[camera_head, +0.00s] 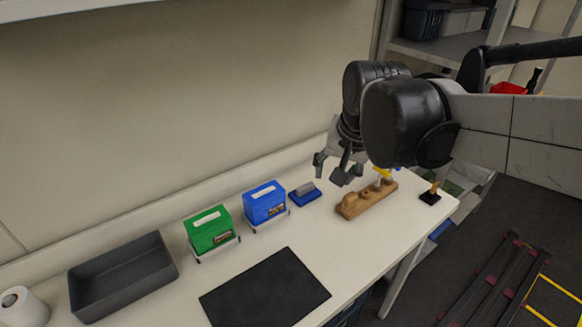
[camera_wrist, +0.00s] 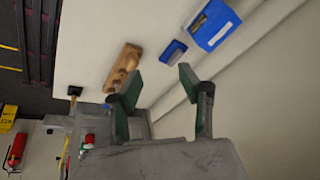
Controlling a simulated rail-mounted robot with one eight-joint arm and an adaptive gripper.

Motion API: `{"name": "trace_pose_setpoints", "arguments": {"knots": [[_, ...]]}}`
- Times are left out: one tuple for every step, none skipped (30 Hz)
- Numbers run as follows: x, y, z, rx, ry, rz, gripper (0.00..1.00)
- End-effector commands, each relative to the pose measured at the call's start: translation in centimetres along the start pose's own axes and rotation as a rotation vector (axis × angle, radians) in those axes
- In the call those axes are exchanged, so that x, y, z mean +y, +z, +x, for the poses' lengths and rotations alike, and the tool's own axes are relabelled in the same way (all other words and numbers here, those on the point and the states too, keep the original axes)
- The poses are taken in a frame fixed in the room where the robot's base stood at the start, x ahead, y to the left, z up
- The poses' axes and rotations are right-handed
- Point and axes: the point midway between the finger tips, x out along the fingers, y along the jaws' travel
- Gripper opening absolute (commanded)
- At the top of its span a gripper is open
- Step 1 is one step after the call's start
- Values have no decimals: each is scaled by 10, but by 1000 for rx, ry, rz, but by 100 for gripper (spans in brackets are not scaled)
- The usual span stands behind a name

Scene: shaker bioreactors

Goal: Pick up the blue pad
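The blue pad (camera_head: 305,196) is a small flat block with a grey handle on top. It lies on the white table, just right of the blue box (camera_head: 264,203) in the head view. It also shows in the wrist view (camera_wrist: 173,52), beside the blue box (camera_wrist: 213,24). My gripper (camera_head: 338,170) is above the table, to the right of the pad and higher than it. In the wrist view my gripper (camera_wrist: 155,82) has its two fingers spread apart with nothing between them, and the pad shows beyond the fingertips.
A wooden block (camera_head: 367,200) stands right of the pad, near my gripper. A green box (camera_head: 210,231), a grey tray (camera_head: 122,275), a black mat (camera_head: 264,290) and a white roll (camera_head: 22,306) are further left. A small black stand (camera_head: 430,198) is near the table's right end.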

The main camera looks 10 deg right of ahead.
Motion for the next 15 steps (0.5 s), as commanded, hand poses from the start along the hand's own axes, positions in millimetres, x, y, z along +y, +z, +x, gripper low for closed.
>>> {"name": "trace_pose_setpoints", "arguments": {"knots": [[-5,-14,1,-18,5,33,38],[-8,-20,2,-30,8,55,38],[-11,-28,5,-45,13,82,38],[-13,-33,7,-57,17,103,38],[-15,-39,10,-68,21,125,38],[-18,-47,13,-83,27,152,38],[-20,-53,16,-94,32,172,38],[-22,-59,19,-105,37,194,38],[-25,-66,24,-120,44,222,38],[-26,-71,27,-130,49,242,38],[-28,-76,31,-141,55,263,38],[-31,-84,36,-155,63,291,38],[-32,-89,40,-166,69,310,38],[-34,-94,44,-177,75,332,38],[-36,-100,50,-191,83,359,38]]}}
